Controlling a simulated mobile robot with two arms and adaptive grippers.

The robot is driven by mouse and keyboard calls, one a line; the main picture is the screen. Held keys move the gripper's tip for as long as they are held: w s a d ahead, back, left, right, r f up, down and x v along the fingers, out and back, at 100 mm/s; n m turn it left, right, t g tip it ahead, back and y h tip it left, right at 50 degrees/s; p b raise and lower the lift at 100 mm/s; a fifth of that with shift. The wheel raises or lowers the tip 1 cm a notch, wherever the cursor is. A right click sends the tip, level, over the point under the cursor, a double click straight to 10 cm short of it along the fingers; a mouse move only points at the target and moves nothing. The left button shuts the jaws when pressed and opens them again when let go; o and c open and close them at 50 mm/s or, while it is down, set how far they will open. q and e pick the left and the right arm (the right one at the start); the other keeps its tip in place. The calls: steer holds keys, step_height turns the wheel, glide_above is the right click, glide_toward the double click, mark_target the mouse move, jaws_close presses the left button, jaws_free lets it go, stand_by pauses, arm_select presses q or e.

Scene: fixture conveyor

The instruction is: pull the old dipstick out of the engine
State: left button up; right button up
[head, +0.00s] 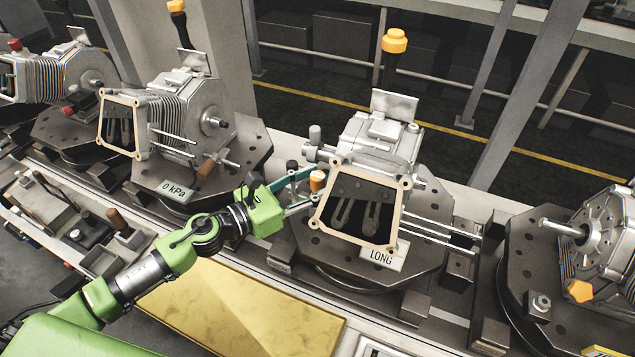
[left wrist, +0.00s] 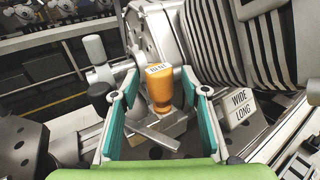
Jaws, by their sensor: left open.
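The engine (head: 385,130) in the middle of the head view sits on a dark fixture plate, with its open gasketed face toward me. An orange handle (head: 317,180) stands at the engine's left side. In the left wrist view the orange handle (left wrist: 160,90) carries a small tag reading "BENT"; I take it as the old dipstick's grip. My left gripper (head: 303,190) is open, with its green fingers on either side of the handle. I cannot tell whether they touch it. The dipstick's shaft is hidden. My right gripper is not in view.
A "LONG" plate (head: 382,256) lies at the engine's front; the left wrist view reads "WIDE LONG". Rods (head: 440,228) stick out right of the open face. Another engine (head: 190,115) stands to the left and one (head: 605,230) to the right. A yellow panel (head: 235,310) lies in front.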

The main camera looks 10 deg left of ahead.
arm_select(q)
steer(key=shift+c, duration=0.4)
jaws_close()
steer(key=shift+r+p, duration=0.65)
steer(key=shift+r, duration=0.1)
steer(key=shift+r+p, duration=0.35)
steer(key=shift+r, duration=0.05)
steer(key=shift+r+p, duration=2.55)
steer(key=shift+r, duration=0.25)
